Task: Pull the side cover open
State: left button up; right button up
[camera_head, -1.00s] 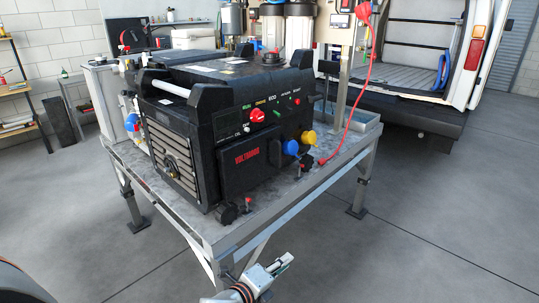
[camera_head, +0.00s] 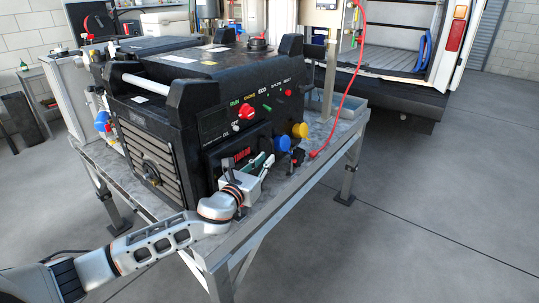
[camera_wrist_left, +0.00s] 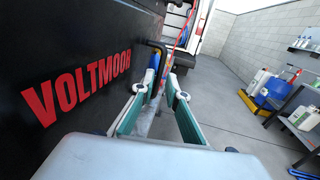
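A black generator (camera_head: 180,75) stands on a metal table. Its front has a raised black panel with red VOLTMOOR lettering (camera_head: 240,153), which looks like a cover and lies flat against the body. The lettering also shows large in the left wrist view (camera_wrist_left: 78,83). A slatted panel (camera_head: 150,150) with a small knob is on the left face, also shut. My left gripper (camera_head: 262,163) is in front of the lettered panel and hides its lower right part. Its teal fingers (camera_wrist_left: 158,92) are apart with nothing between them. A dark bent bar (camera_wrist_left: 157,47) shows beyond the fingertips. My right gripper is out of view.
Blue (camera_head: 282,145) and yellow (camera_head: 299,131) round plugs project from the front, right of the gripper. A red cable (camera_head: 346,125) rises from the table (camera_head: 215,248). A van (camera_head: 410,55) stands behind.

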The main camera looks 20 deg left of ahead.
aim_at(272, 153)
pick_arm(q)
jog(key=shift+w+d+f, duration=0.1)
jog(key=shift+w+d, duration=0.05)
jog(key=shift+w, duration=0.9)
jog(key=shift+w+d, duration=0.15)
jog(key=shift+w, duration=0.9)
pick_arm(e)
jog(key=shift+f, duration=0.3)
pick_arm(q)
grip_shut()
jog(key=shift+s, duration=0.1)
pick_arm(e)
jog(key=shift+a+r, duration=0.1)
